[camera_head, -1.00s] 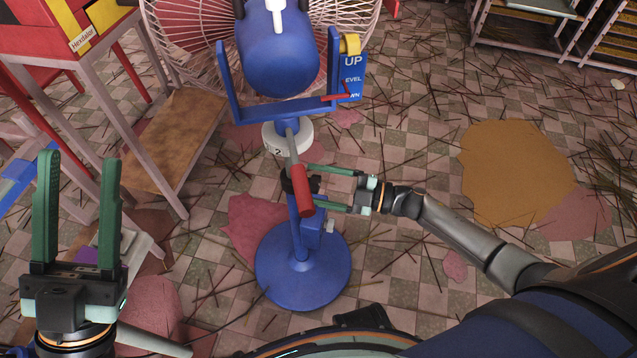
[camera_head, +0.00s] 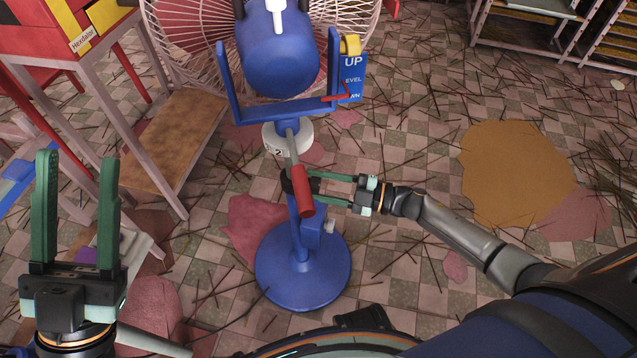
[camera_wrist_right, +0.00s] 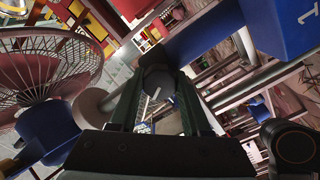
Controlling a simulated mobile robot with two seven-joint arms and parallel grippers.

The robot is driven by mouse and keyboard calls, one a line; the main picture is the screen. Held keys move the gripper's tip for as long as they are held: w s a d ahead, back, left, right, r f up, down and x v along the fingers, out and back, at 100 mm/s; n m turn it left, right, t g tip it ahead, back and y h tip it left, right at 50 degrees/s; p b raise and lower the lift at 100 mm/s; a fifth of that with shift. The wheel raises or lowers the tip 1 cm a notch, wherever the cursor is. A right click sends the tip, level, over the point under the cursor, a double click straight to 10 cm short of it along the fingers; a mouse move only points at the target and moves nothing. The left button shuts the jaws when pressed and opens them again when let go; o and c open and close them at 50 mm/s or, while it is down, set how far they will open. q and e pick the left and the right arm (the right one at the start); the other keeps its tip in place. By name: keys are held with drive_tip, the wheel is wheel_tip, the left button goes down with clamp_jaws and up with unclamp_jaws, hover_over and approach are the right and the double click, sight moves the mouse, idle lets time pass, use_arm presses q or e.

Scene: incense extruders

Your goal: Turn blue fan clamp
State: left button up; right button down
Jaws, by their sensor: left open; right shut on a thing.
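The blue fan (camera_head: 280,60) stands on a round blue base (camera_head: 303,275), with a pole rising from it. The fan's clamp shows as a dark knob at the pole, partly hidden behind the red-gripped handle (camera_head: 301,190) in the head view. In the right wrist view the black knob (camera_wrist_right: 158,80) with a pale line sits between my finger ends. My right gripper (camera_head: 312,186) reaches in from the right and is shut on this knob. My left gripper (camera_head: 78,165) is open and empty at lower left, away from the fan.
A level sign (camera_head: 352,82) with a red pointer is on the fan's yoke. A wooden-shelved stand (camera_head: 170,135) is at left, and racks (camera_head: 530,30) are at upper right. Sticks and coloured patches (camera_head: 515,170) cover the tiled floor.

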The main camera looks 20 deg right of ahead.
use_arm(q)
drive_tip(key=shift+f, duration=0.1)
use_arm(e)
drive_tip(key=shift+n, duration=0.3)
drive_tip(key=n+b, duration=0.1)
drive_tip(key=n, duration=0.1)
drive_tip(key=shift+f+n, duration=0.1)
drive_tip(key=shift+n, duration=0.3)
drive_tip(key=n+b, duration=0.1)
drive_tip(key=n, duration=0.2)
drive_tip(key=shift+n, duration=0.3)
drive_tip(key=n+b, duration=0.1)
drive_tip(key=n, duration=0.3)
drive_tip(key=shift+b, duration=0.4)
use_arm(q)
drive_tip(key=shift+w+d+f+b, duration=0.1)
drive_tip(key=shift+d+f+b, duration=0.15)
drive_tip(key=shift+f, duration=1.05)
drive_tip(key=shift+d+f+b, duration=0.1)
drive_tip(key=shift+f+b, duration=0.15)
drive_tip(key=shift+f, duration=1)
use_arm(e)
drive_tip(key=shift+n, duration=1.2)
use_arm(q)
drive_tip(key=shift+f, duration=0.1)
drive_tip(key=shift+m, duration=0.3)
use_arm(e)
drive_tip(key=shift+c, duration=1.8)
unclamp_jaws()
